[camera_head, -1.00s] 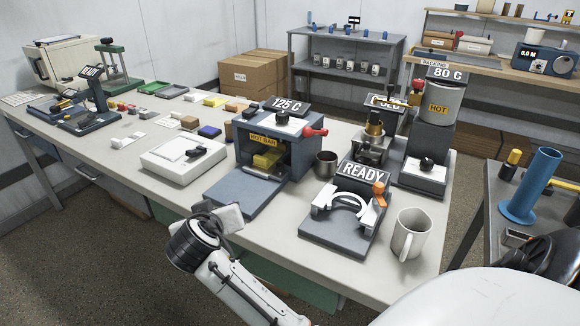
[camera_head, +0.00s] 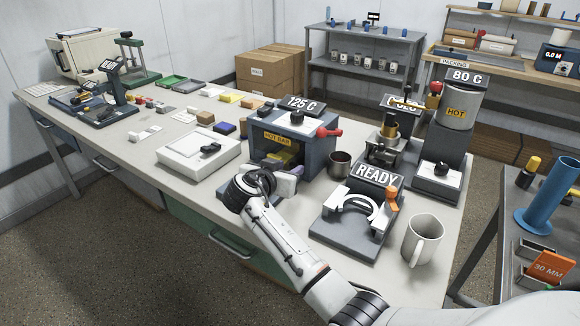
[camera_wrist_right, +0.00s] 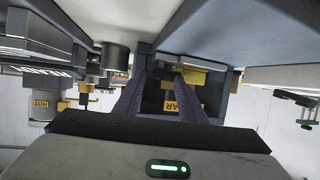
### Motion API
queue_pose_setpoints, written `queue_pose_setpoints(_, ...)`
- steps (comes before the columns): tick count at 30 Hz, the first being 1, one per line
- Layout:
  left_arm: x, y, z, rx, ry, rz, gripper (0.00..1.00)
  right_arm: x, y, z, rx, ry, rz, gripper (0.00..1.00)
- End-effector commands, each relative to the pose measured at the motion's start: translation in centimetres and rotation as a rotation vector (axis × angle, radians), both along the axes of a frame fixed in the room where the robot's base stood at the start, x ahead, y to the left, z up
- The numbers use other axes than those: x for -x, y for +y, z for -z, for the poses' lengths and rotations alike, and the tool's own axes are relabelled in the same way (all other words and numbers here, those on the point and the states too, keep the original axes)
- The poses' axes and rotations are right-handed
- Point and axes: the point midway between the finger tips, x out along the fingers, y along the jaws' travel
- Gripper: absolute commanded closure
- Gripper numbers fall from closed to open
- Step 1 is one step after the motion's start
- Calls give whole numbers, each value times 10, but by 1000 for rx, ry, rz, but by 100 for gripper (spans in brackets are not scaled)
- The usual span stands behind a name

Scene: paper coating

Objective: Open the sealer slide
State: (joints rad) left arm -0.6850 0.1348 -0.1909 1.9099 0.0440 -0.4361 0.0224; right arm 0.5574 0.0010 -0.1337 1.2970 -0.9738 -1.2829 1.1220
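The sealer (camera_head: 330,145) is a dark blue-grey box with a "125 C" sign, a "HOT BAR" label and a red-knobbed handle. A yellow piece (camera_head: 283,158) shows in its opening. Its flat grey slide (camera_wrist_right: 240,32) sticks out at the front; in the head view my arm hides most of it. My right gripper (camera_head: 287,184) is at the front of the opening. In the right wrist view its two fingers (camera_wrist_right: 157,100) are spread, with the opening between and beyond them. Contact with the slide cannot be told. My left gripper is out of view.
A white scale-like unit (camera_head: 198,155) stands left of the sealer. Right of it are a dark metal cup (camera_head: 340,163), the "READY" fixture (camera_head: 345,235), a white mug (camera_head: 423,240) and the 80 C heater (camera_head: 455,115). Small coloured blocks lie toward the back left.

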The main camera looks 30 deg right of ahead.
Motion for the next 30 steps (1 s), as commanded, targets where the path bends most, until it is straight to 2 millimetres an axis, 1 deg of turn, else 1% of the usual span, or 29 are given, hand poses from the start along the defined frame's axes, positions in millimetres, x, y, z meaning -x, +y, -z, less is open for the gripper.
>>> queue_pose_setpoints(1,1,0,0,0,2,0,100,-3,-5,1,2,1,1,63)
queue_pose_setpoints(4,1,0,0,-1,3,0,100,-6,-10,4,-1,0,0,63)
queue_pose_setpoints(13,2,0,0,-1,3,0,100,-8,-12,6,-2,-1,-1,63)
queue_pose_setpoints(14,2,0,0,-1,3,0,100,-8,-12,6,-2,-1,-1,64)
queue_pose_setpoints(15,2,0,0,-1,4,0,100,-8,-12,6,-2,-1,-1,71)
queue_pose_setpoints(20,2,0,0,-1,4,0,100,-8,-11,6,-2,-1,-1,98)
queue_pose_setpoints(21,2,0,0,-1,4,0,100,-8,-11,6,-2,-1,-1,100)
queue_pose_setpoints(26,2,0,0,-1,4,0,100,-8,-11,6,-2,-1,-1,100)
queue_pose_setpoints(30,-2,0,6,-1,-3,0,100,-8,-15,9,-1,0,17,100)
